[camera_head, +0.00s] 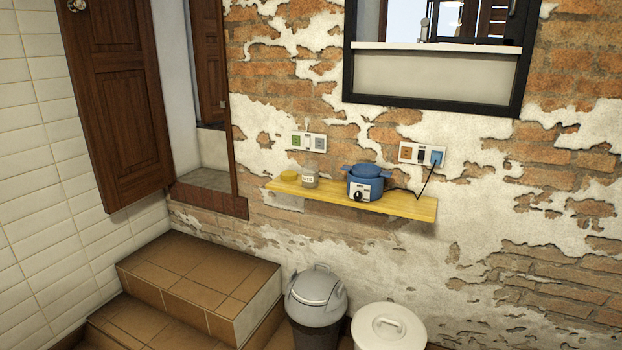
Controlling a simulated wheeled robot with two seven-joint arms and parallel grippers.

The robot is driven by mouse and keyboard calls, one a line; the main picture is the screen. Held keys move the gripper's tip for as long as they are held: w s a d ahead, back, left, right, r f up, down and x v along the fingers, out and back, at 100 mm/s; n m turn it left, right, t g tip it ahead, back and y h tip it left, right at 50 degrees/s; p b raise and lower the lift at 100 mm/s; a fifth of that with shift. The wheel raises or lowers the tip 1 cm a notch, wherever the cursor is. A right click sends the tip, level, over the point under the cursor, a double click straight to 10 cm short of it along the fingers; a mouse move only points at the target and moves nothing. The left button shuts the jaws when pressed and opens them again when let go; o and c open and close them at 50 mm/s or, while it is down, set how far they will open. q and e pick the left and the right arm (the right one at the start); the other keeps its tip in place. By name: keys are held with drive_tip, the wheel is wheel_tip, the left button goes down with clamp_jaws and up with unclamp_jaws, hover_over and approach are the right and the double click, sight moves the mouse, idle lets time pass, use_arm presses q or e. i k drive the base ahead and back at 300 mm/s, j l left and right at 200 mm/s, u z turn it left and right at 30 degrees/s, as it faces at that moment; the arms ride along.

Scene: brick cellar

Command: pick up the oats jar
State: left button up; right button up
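A small glass jar (310,177) with a pale label stands upright on a narrow yellow wall shelf (400,205). Its label looks like it reads oats, but the lettering is very small. A low yellow item (289,175) sits to its left, perhaps a lid or dish; I cannot tell which. A blue cooker (365,184) with a dial stands to the jar's right, apart from it. Neither of my grippers shows in the head view.
A grey-lidded bin (316,289) and a white-lidded bin (388,328) stand on the floor below the shelf. Tiled steps (196,275) rise at the left, below an open wooden door (115,95). A cord runs from the cooker to a blue plug (437,158).

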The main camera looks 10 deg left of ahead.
sight(310, 175)
drive_tip(key=i+l+u, duration=0.15)
drive_tip(key=i+l, duration=0.4)
drive_tip(key=i+l+u, duration=0.15)
drive_tip(key=i+l, duration=0.35)
drive_tip(key=l, duration=0.2)
